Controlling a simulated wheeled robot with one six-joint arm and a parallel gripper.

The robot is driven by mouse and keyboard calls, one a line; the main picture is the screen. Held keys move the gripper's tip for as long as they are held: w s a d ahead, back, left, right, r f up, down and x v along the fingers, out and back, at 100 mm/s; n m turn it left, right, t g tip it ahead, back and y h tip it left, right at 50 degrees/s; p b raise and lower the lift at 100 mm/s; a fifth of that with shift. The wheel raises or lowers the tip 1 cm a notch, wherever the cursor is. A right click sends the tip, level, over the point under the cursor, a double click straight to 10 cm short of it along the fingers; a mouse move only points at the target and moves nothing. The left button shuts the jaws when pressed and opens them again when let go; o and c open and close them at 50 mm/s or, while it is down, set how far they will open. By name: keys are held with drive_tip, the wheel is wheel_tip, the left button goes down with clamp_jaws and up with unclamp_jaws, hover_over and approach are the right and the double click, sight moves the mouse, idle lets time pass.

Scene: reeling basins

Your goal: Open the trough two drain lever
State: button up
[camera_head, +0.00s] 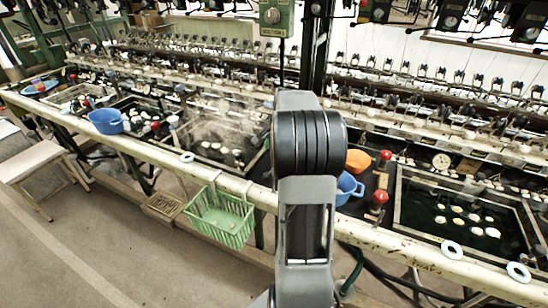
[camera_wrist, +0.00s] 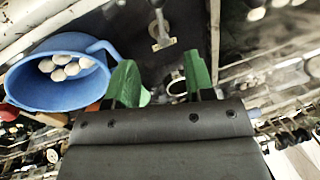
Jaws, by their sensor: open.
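In the wrist view, my gripper (camera_wrist: 158,72) shows two green fingers spread apart with nothing held between them. A small metal T-shaped piece (camera_wrist: 161,40) stands on the dark surface beyond the gap; it may be the drain lever, but I cannot tell for sure. The fingers look apart from it. In the head view, my arm hides the gripper and the area behind it. A steaming trough (camera_head: 188,147) lies left of my arm and another trough (camera_head: 397,205) with pale cocoons lies right. No label tells which is trough two.
A blue pot (camera_head: 348,188) with cocoons is close beside the left finger in the wrist view (camera_wrist: 28,92). Red knobs (camera_head: 380,197) and an orange item (camera_head: 358,160) stand nearby. A green basket (camera_head: 222,228) hangs on the front rail (camera_head: 400,242). The floor in front is mostly clear.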

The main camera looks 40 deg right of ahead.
drive_tip(key=shift+s+r, duration=0.15)
drive_tip(key=shift+r, duration=0.9)
drive_tip(key=shift+c, duration=0.2)
